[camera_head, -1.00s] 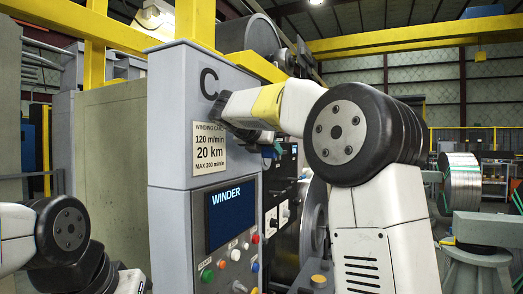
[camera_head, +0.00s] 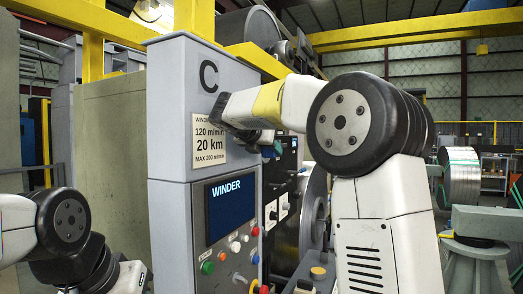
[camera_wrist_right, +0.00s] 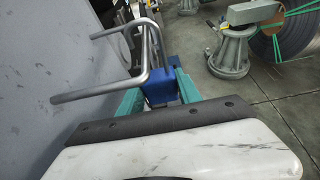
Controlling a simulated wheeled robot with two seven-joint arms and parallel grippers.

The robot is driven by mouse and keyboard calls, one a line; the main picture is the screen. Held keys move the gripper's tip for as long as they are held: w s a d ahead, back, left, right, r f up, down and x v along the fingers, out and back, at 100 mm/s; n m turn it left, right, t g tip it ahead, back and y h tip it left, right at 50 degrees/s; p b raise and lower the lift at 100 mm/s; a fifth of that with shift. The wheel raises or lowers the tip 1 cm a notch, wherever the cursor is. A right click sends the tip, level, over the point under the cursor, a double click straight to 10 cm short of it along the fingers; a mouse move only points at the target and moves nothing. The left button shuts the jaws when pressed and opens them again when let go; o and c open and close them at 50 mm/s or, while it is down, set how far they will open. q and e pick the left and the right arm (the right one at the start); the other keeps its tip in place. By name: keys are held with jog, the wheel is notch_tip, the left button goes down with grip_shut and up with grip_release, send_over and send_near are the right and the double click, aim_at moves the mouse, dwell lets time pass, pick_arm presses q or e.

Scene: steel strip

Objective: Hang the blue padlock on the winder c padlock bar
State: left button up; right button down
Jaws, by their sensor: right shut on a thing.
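The blue padlock (camera_wrist_right: 158,88) is held between the teal fingers of my right gripper (camera_wrist_right: 155,95) in the right wrist view. My right gripper also shows in the head view (camera_head: 270,149), small and partly covered by its own wrist, beside the winder C cabinet (camera_head: 170,130). A bent grey metal bar (camera_wrist_right: 100,89), which looks like the padlock bar, stands out from the cabinet wall. In the wrist view the padlock overlaps the bar's outer end; I cannot tell whether they touch or whether the shackle is around it. My left gripper is out of view.
The winder panel (camera_head: 224,208) with its screen and coloured buttons faces me. A dark switch panel (camera_head: 284,180) lies right of the cabinet. Open floor (camera_wrist_right: 235,105) shows beyond the padlock, with a green stand (camera_wrist_right: 232,55) and a strapped steel coil (camera_wrist_right: 290,35).

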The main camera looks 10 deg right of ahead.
jog(key=shift+f, duration=0.55)
jog(key=c, duration=0.7)
grip_release()
jog(key=shift+c, duration=0.2)
jog(key=v, duration=0.7)
jog(key=s+d+f+m+g+y, duration=0.2)
jog(key=s+d+f+m, duration=0.2)
jog(key=s+f+m, duration=0.25)
jog(key=s+d+f+m+g+y, duration=0.25)
jog(key=s+f+m, duration=0.25)
jog(key=s+f, duration=0.25)
jog(key=s+a+f+m+y, duration=0.2)
jog(key=s+f+m+y, duration=0.3)
jog(key=s+f+m, duration=0.7)
jog(key=s+m, duration=0.4)
jog(key=m, duration=0.1)
jog(key=shift+s+a+f, duration=0.15)
jog(key=shift+a+f, duration=0.1)
jog(key=shift+f, duration=0.15)
